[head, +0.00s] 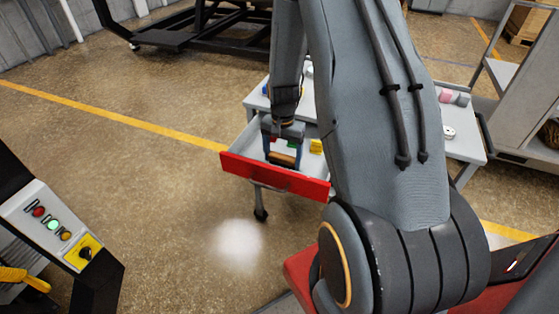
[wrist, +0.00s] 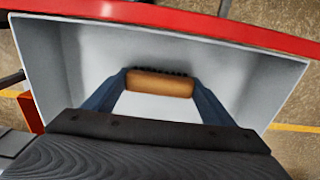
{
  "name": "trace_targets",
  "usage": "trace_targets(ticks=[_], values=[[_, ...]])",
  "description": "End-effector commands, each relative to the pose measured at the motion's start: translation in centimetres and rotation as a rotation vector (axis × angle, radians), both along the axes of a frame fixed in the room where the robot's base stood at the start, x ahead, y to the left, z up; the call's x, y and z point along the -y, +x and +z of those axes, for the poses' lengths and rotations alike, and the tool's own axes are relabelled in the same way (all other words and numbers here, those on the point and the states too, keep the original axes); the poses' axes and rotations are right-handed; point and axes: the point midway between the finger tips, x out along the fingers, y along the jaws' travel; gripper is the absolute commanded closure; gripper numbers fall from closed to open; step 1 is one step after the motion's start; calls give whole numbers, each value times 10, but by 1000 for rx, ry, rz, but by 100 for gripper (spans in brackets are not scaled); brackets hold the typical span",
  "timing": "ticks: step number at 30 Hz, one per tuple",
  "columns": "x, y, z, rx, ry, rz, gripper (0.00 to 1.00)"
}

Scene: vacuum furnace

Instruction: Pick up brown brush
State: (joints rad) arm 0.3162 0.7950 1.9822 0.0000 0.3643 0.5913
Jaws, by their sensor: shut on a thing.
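The brown brush (wrist: 160,84) has a rounded orange-brown body and a row of dark bristles along its upper edge in the wrist view. My gripper (wrist: 160,86) has its two blue fingers shut on the ends of the brush, one at each side. In the head view my gripper (head: 283,156) is in the open drawer (head: 240,166), and the brush (head: 282,159) shows between its fingers. Behind the brush in the wrist view is the drawer's pale inside. I cannot tell whether the brush touches the drawer floor.
The drawer's red front (head: 270,178) sticks out from a small white table (head: 462,146). A yellow thing (head: 316,146) lies in the drawer beside my gripper. A pink-and-grey roll (head: 453,96) lies on the tabletop. A control panel (head: 50,226) stands at left; open floor lies between.

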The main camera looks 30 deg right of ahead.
Motion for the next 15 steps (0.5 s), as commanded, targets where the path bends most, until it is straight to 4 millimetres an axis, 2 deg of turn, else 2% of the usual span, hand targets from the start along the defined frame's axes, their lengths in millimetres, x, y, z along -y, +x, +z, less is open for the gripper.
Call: trace_targets(ticks=[8, 15], values=[[0, 1, 14, 2, -1, 0, 50], [1, 2, 51, 5, -1, 0, 50]])
